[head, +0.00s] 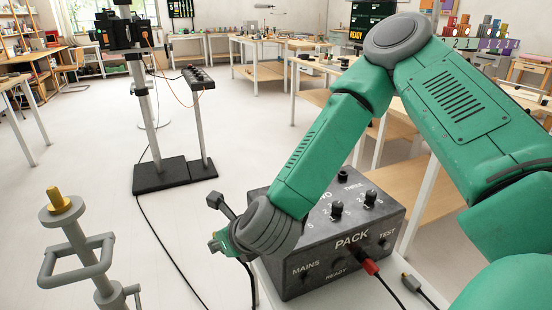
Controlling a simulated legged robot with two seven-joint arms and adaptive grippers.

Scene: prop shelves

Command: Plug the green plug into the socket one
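The dark pack box (300,268) stands on a pale table, with MAINS, READY, PACK, TEST, TWO and THREE lettered on it. No label for socket one shows; my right arm covers part of the top. My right gripper (220,225) is beyond the box's left edge, partly hidden by its own wrist. A small green piece (217,243), perhaps the green plug, shows at the gripper with a black cable hanging below. I cannot tell whether the fingers are closed on it. My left gripper is not in view.
A grey plug (409,281) with a cable lies right of the box. A grey stand with a brass spigot (55,197) is at the left. Behind, a post on a black base (160,175) carries equipment. Open floor lies between them, crossed by a black cable.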

